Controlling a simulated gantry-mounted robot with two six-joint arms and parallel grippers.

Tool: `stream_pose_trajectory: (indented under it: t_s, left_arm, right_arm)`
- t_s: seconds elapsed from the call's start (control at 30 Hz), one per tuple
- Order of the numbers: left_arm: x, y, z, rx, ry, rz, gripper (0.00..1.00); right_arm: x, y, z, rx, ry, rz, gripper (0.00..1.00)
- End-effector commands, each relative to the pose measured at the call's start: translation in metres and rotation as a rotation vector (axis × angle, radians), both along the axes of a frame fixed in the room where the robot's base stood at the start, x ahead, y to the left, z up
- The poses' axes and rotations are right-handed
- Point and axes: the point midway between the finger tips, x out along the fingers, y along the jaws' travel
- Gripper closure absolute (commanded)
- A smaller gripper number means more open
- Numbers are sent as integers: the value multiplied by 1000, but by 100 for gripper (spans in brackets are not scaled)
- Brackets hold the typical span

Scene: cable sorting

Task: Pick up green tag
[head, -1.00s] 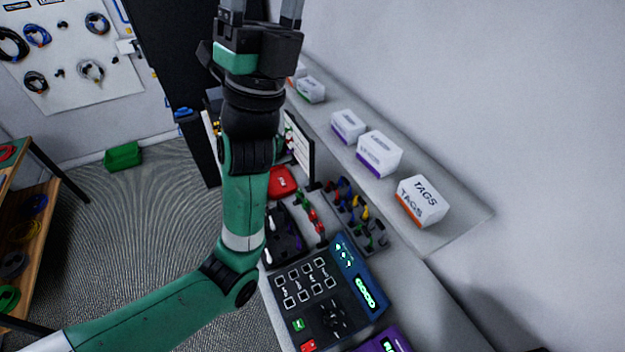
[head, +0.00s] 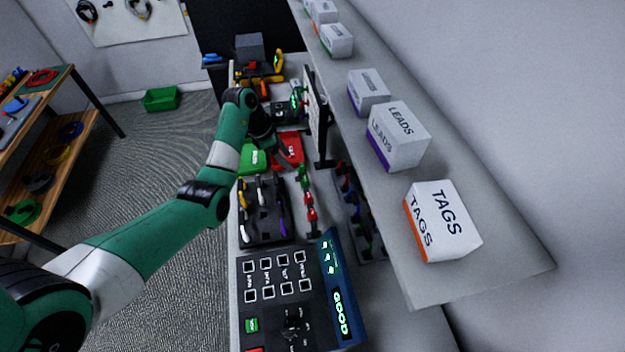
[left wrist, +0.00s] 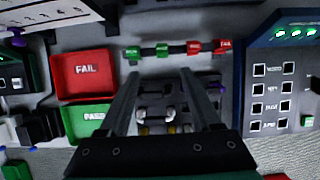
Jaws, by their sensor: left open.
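Two green tags show in the left wrist view, one at the left end of the tag row (left wrist: 132,52) and one beside it (left wrist: 162,50). Two red tags (left wrist: 208,46) continue the row to the right. In the head view the row runs front to back, with a green tag (head: 302,174) toward the far end and red tags (head: 311,208) nearer. My left gripper (left wrist: 160,74) is open and empty, its fingertips pointing toward the row and apart from the tags. My right gripper is not in view.
A red FAIL tray (left wrist: 86,72) and green PASS tray (left wrist: 88,117) lie left of the tags in the wrist view. A black tool holder (head: 264,226) stands beside the row. A tester panel (head: 280,290) is at the front. A shelf with a TAGS box (head: 440,222) overhangs the right.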

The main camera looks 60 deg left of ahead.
Motion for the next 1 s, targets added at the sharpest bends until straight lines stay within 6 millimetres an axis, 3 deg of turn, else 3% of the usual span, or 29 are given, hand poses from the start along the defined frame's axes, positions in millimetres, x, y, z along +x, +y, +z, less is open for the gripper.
stream_pose_trajectory:
  t_s: [0.3,0.57,0.8,1.0]
  left_arm:
    - [21,-7,-50,-1,-2,-2,35]
    - [27,-9,-60,1,-6,-1,35]
    - [43,-17,-97,0,-5,-1,35]
    - [47,-18,-104,1,-6,-1,35]
  right_arm:
    - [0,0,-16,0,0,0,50]
    - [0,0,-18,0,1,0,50]
    - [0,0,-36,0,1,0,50]
    - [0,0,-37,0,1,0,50]
